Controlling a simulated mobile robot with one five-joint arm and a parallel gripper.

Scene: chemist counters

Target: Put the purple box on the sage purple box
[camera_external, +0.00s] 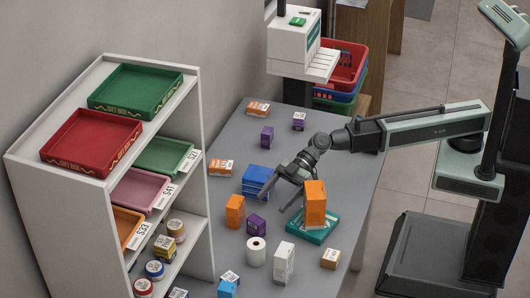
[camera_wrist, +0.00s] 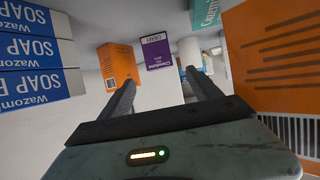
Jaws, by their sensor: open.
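One purple box (camera_external: 256,223) stands on the grey counter between an orange box and a white paper roll. In the wrist view a purple box with a white-printed label (camera_wrist: 157,58) is ahead, between and beyond the fingertips. Another purple box (camera_external: 266,136) stands farther back on the counter. Their labels are too small in the external view to tell which is sage. My gripper (camera_external: 270,204) is open and empty, pointing down and forward just above the nearer purple box. Its fingers also show in the wrist view (camera_wrist: 158,82), apart from the box.
Blue soap boxes (camera_external: 256,181) lie left of my gripper. A tall orange box (camera_external: 315,204) stands on a teal box (camera_external: 312,228), close on the right. An orange box (camera_external: 235,212) and a paper roll (camera_external: 256,252) flank the nearer purple box. The back of the counter has free room.

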